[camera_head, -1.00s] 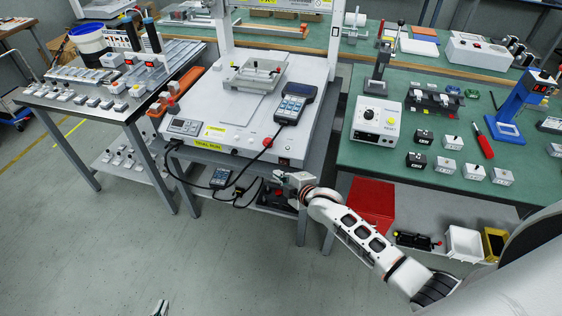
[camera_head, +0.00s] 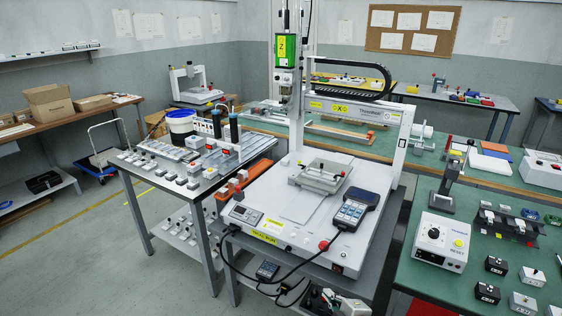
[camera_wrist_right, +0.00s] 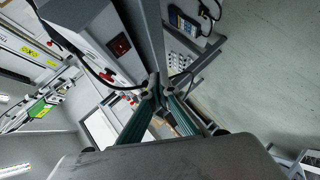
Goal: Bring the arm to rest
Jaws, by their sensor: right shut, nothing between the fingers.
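My right gripper (camera_head: 318,300) is at the bottom edge of the head view, in front of the gantry machine's front edge. Most of its arm is cut off below the frame. In the right wrist view its two fingers (camera_wrist_right: 159,92) come together and hold nothing. The gantry screwdriver machine (camera_head: 290,240) stands behind it with a fixture (camera_head: 320,177) and a handheld pendant (camera_head: 355,208) on its white base. In the wrist view the machine's side with a red switch (camera_wrist_right: 120,45) is close to the fingers. My left gripper is not in view.
A side table (camera_head: 125,160) with several small parts stands left of the machine. A green bench (camera_head: 455,285) with a controller box (camera_head: 442,240) is on the right. Black cables (camera_head: 232,262) hang at the machine's front. Floor (camera_head: 110,270) is clear at lower left.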

